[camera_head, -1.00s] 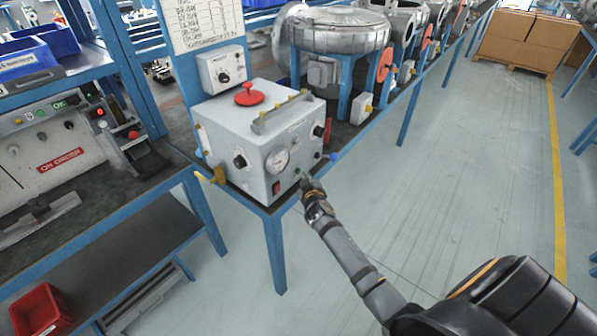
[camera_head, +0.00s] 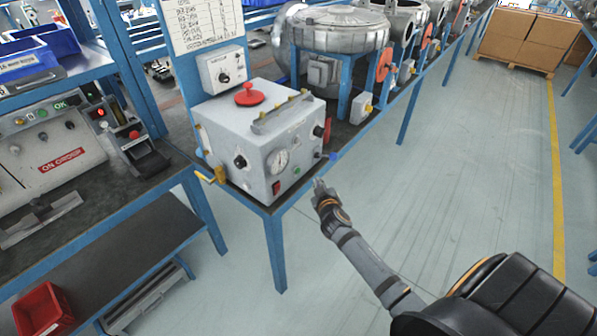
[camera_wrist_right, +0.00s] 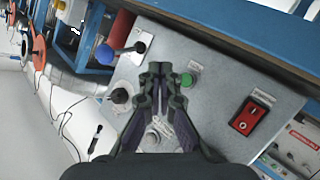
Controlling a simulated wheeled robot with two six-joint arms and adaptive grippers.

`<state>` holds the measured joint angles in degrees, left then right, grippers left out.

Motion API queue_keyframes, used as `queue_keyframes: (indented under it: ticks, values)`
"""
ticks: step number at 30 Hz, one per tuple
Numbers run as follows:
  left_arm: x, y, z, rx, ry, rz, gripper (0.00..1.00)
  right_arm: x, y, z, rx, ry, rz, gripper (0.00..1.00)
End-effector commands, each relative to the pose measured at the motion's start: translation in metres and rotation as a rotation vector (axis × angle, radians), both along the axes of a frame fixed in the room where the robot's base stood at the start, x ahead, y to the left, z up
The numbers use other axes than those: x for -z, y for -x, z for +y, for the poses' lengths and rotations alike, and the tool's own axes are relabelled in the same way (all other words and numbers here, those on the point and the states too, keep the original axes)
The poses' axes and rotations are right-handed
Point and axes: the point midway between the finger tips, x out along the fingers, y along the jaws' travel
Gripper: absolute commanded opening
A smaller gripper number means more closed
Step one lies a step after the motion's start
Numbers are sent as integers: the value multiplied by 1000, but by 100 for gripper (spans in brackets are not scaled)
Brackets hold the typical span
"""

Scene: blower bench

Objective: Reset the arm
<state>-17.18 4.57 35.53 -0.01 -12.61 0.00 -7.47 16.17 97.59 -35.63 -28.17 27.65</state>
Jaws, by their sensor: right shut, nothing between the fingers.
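My right gripper (camera_head: 320,188) is shut and empty. It is in front of the grey control box (camera_head: 238,135), apart from it, just off the bench's front corner. In the right wrist view the shut fingers (camera_wrist_right: 160,72) point at the box's front panel. That panel carries a green button (camera_wrist_right: 187,80), a red rocker switch (camera_wrist_right: 243,120) and a lever with a blue knob (camera_wrist_right: 105,54). A round knob or gauge is partly hidden behind the fingers. In the head view a red mushroom button (camera_head: 249,95) sits on top of the box. My left gripper is not in view.
Metal blower housings (camera_head: 330,28) stand on blue frames along the bench behind the box. A bench with a panel (camera_head: 50,150) is at the left, and a red bin (camera_head: 42,308) is below it. The floor (camera_head: 470,150) to the right is open. Cardboard boxes (camera_head: 528,38) stand far back.

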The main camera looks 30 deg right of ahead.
Motion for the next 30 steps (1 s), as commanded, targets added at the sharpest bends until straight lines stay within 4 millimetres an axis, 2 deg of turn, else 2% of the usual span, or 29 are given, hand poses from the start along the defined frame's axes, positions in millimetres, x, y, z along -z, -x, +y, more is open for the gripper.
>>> queue_keyframes:
  ticks: [11,14,17,20,21,23,24,26,27,29,30]
  values:
    - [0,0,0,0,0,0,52,0,0,0,0,0,0,0]
    - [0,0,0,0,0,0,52,10,2,0,1,-6,18,0]
    - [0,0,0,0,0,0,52,55,16,0,1,-32,100,0]
    - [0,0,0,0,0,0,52,129,48,2,1,-77,237,0]
    - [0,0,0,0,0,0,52,161,66,4,1,-101,298,0]
    - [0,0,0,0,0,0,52,206,96,8,3,-134,387,0]
    - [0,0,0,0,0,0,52,234,118,12,4,-158,444,0]
    - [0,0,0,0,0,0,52,274,155,18,9,-194,530,0]
    - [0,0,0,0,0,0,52,299,180,23,12,-218,583,0]
    - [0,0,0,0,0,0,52,333,222,32,20,-256,665,0]
    - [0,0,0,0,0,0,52,353,251,38,28,-280,719,0]
